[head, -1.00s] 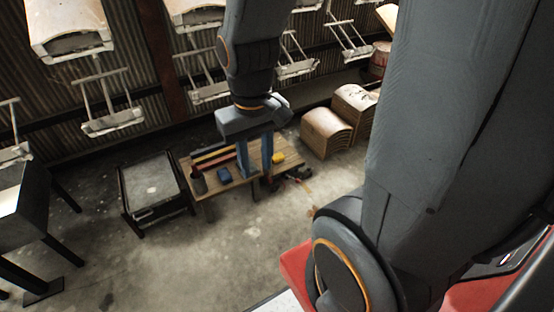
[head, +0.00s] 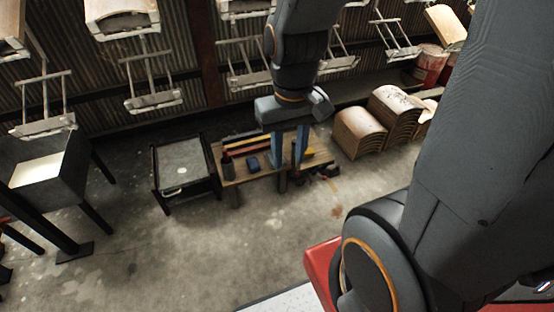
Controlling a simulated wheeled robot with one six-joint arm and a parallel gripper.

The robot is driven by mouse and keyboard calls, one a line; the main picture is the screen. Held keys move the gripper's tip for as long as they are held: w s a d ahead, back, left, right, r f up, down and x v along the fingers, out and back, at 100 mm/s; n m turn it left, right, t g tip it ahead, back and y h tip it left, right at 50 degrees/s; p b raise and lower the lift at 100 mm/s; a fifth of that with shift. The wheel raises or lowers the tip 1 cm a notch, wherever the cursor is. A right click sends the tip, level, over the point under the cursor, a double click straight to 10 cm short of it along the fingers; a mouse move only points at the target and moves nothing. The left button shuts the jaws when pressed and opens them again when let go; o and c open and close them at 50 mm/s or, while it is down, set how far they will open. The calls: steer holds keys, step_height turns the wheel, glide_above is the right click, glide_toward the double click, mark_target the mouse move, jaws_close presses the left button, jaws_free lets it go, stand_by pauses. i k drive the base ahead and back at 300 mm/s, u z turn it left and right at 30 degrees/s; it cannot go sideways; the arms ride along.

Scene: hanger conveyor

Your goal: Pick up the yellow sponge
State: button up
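The yellow sponge (head: 309,152) lies on the right part of a low wooden table (head: 236,178). It looks small, and part of it is hidden behind my gripper's right finger. My gripper (head: 288,163) points down over the table with its two blue fingers apart. I see nothing between them. The fingers appear just left of the sponge in the picture; I cannot tell how high above the tabletop the tips are.
A blue object (head: 252,163) and a dark bottle-like object (head: 227,165) are on the table's left part. A dark-framed cart (head: 183,165) stands left of the table. Curved brown stacked pieces (head: 358,134) are to the right. Hangers (head: 152,98) hang behind. The front floor is clear.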

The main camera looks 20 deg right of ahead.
mark_target(309, 152)
steer(key=k, duration=0.55)
steer(key=z, duration=0.75)
steer(key=i, duration=2.05)
steer(key=u, duration=0.7)
